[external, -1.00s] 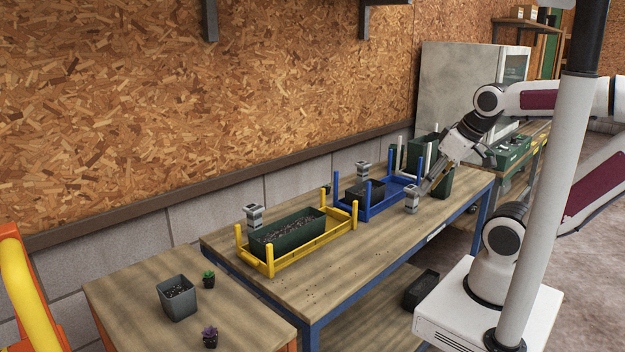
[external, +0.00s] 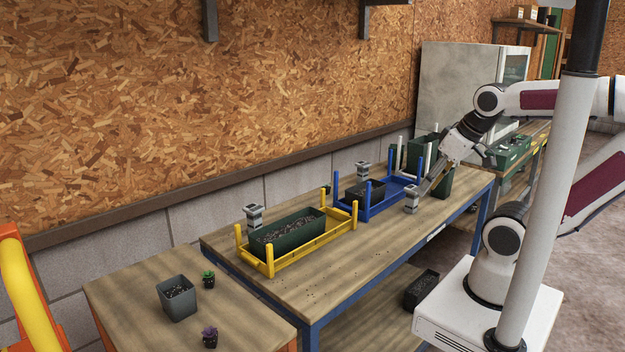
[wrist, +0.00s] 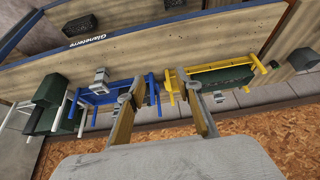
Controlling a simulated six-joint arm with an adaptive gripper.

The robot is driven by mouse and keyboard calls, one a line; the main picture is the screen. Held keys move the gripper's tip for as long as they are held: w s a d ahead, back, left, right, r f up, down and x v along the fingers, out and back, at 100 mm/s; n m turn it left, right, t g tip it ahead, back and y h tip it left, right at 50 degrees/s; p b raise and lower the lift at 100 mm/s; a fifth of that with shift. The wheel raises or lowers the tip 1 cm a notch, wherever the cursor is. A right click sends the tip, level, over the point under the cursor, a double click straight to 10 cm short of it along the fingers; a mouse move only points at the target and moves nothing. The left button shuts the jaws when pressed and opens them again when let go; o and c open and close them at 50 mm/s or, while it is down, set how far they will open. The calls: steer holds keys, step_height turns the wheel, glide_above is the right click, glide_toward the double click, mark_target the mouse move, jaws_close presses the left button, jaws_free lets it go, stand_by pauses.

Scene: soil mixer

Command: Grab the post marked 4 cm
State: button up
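Several grey blocky posts stand on the workbench; no 4 cm marking is readable on any. One post (external: 411,199) stands near the front edge by the blue frame, one (external: 363,172) behind the blue frame, and one (external: 253,215) behind the yellow frame. My gripper (external: 426,188) is low over the right part of the bench, its fingers close to the front post in the external view. In the wrist view my gripper (wrist: 160,88) has its fingers wide apart with nothing between them. The front post (wrist: 99,77) appears left of the left finger there.
A yellow frame (external: 356,214) holds a green planter (external: 290,232). A blue frame (external: 366,214) with upright posts holds a dark tray. A white-posted rack and tall green bin (external: 443,180) stand at the right end. The bench's front middle is clear.

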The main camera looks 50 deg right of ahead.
steer(key=o, duration=0.6)
steer(key=w+d+r+m+t+h, duration=0.1)
steer(key=w+d+r+t+h, duration=0.15)
steer(key=w+d, duration=0.8)
steer(key=w+d+r+m+t+h, duration=0.1)
steer(key=w+d+r+t+h, duration=0.15)
steer(key=w+d, duration=0.85)
steer(key=w+d+f+t+y, duration=0.1)
steer(key=w+d+f, duration=0.2)
steer(key=w, duration=0.2)
steer(key=w+d+f+t+y, duration=0.1)
steer(key=w+d+f, duration=0.2)
steer(key=w, duration=0.3)
steer(key=w+d+f+n+y, duration=0.1)
steer(key=w+d+f, duration=0.2)
steer(key=w, duration=0.2)
steer(key=shift+w+d+f+t+y, duration=0.1)
steer(key=shift+w+d+t+y, duration=0.05)
steer(key=shift+t+y, duration=0.25)
